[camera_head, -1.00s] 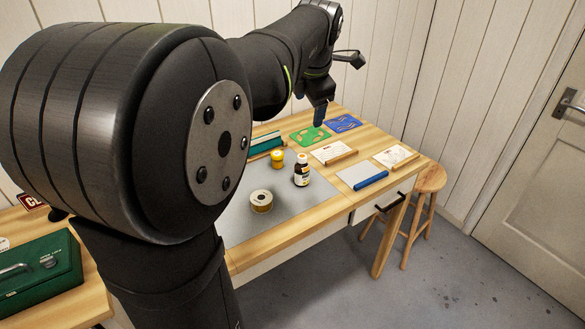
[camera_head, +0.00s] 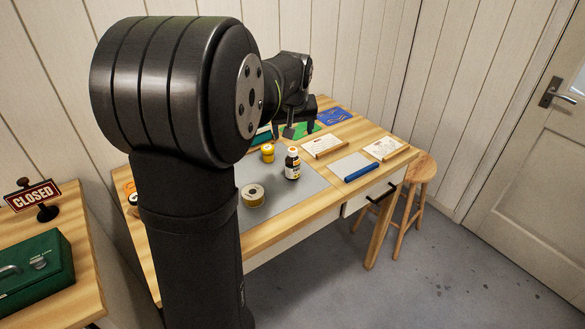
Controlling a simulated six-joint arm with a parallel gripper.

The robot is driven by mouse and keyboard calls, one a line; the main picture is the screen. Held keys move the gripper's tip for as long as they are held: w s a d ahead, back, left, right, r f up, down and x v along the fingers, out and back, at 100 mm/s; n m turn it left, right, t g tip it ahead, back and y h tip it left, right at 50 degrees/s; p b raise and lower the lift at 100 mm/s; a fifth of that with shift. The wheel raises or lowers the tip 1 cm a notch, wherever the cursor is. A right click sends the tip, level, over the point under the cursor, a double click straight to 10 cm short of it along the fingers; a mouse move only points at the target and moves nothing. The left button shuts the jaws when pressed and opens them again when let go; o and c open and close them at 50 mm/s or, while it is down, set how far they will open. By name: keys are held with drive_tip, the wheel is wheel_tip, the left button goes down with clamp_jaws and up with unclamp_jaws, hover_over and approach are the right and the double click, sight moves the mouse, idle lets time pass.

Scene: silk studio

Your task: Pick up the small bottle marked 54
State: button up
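A small brown bottle (camera_head: 292,166) with a dark cap and a white-and-orange label stands upright on the grey mat (camera_head: 225,190) on the wooden table. A small yellow jar (camera_head: 268,154) stands just behind and left of it. The marks on both are too small to read, so I cannot tell which bears 54. My gripper (camera_head: 293,131) is above the back part of the table, behind the bottle and apart from it. Its dark fingers appear spread, with nothing seen between them. The arm hides part of the table's left side.
A tape roll (camera_head: 252,195) lies on the mat in front of the bottle. Green (camera_head: 312,130) and blue (camera_head: 334,116) sheets lie at the back. Cards (camera_head: 323,146) and a blue-edged grey piece (camera_head: 352,168) lie to the right. A wooden stool (camera_head: 423,168) stands beyond the table's right end.

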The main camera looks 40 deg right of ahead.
drive_tip(key=f+m, duration=0.1)
drive_tip(key=m, duration=0.1)
approach(292, 157)
drive_tip(key=x, duration=0.7)
drive_tip(key=shift+s, duration=0.15)
drive_tip(key=shift+x, duration=2.85)
drive_tip(key=shift+d+r, duration=0.1)
drive_tip(key=shift+c, duration=0.4)
drive_tip(key=c, duration=1)
